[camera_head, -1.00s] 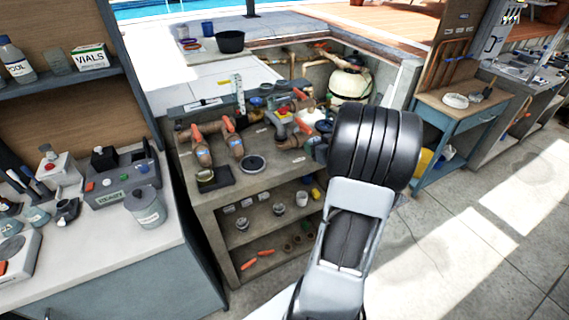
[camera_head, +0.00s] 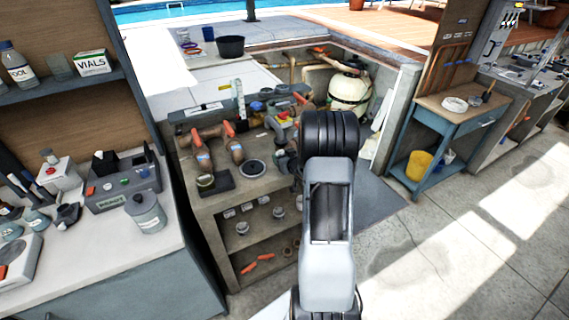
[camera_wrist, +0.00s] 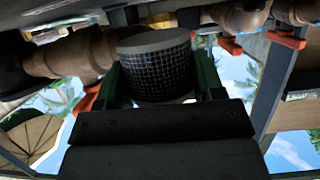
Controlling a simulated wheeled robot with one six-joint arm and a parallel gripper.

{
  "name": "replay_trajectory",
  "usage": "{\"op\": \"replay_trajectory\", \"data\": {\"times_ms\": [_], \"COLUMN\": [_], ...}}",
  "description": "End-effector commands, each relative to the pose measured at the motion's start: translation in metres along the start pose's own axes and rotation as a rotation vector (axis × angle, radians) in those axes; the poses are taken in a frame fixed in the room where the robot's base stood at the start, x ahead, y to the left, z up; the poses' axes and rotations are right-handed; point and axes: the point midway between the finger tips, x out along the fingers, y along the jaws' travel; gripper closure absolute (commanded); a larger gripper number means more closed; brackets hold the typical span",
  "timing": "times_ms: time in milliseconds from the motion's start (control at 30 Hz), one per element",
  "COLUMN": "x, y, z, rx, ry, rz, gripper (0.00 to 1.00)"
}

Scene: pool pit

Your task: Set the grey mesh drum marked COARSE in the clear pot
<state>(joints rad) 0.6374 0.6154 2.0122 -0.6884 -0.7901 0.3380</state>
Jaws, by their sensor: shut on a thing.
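In the wrist view my gripper (camera_wrist: 161,80) is shut on a dark grey mesh drum (camera_wrist: 160,70), with one finger on each side of it. The drum has a plain grey rim and a fine grid wall. No COARSE marking is legible on the side I see. In the head view my own arm hides the gripper and the drum, over the right part of the pipework bench (camera_head: 215,205). I cannot single out the clear pot in either view; it may be behind my arm.
Brown pipes with orange handles (camera_head: 229,129) crowd the bench top. A black ring (camera_head: 253,168) and a dark square pad (camera_head: 217,183) lie at its front. Shelves below hold small parts. A lidded jar (camera_head: 147,212) stands on the left counter. Open floor lies to the right.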

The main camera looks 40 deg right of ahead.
Motion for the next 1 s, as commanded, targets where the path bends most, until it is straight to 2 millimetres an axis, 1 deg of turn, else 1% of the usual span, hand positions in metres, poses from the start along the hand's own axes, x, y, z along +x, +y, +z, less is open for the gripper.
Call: {"op": "replay_trajectory", "data": {"times_ms": [33, 100, 267, 767, 800, 1000], "x": [0.005, 0.007, 0.012, 0.015, 0.015, 0.014], "y": [-0.003, -0.002, -0.001, -0.002, -0.002, -0.002], "z": [0.005, 0.014, 0.028, 0.036, 0.034, 0.034], "rx": [0.002, 0.004, 0.002, 0.001, 0.001, 0.001], "ry": [-0.004, -0.007, -0.003, -0.001, -0.001, -0.002], "rz": [-0.002, -0.001, 0.0, 0.0, 0.0, 0.0], "gripper": [0.62, 0.62, 0.62, 0.62, 0.34, 0.15]}}
